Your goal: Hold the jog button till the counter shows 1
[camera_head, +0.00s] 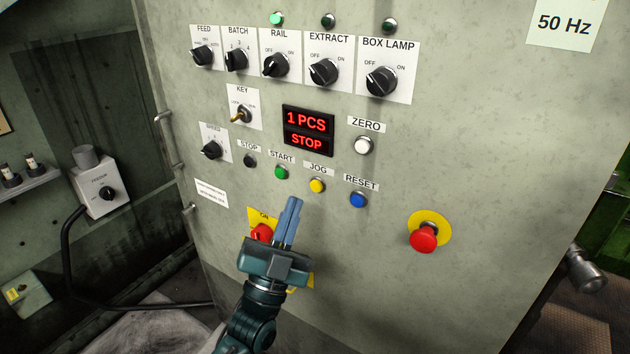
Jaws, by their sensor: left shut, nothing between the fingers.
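The yellow JOG button (317,186) sits on the grey panel, between the green START button (281,172) and the blue RESET button (358,200). The counter display (307,130) reads "1 PCS" and "STOP" in red. My left gripper (292,203) is shut and empty, with its fingertips below and to the left of the JOG button in the picture. The fingers do not cover the button. Whether the fingertips touch the panel I cannot tell. My right gripper is not in view.
A red mushroom button (424,237) on a yellow disc sits at the right. A red rotary switch (262,233) is partly hidden behind my left gripper. The black STOP button (250,161) and the white ZERO button (363,145) are close by. Selector knobs line the top.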

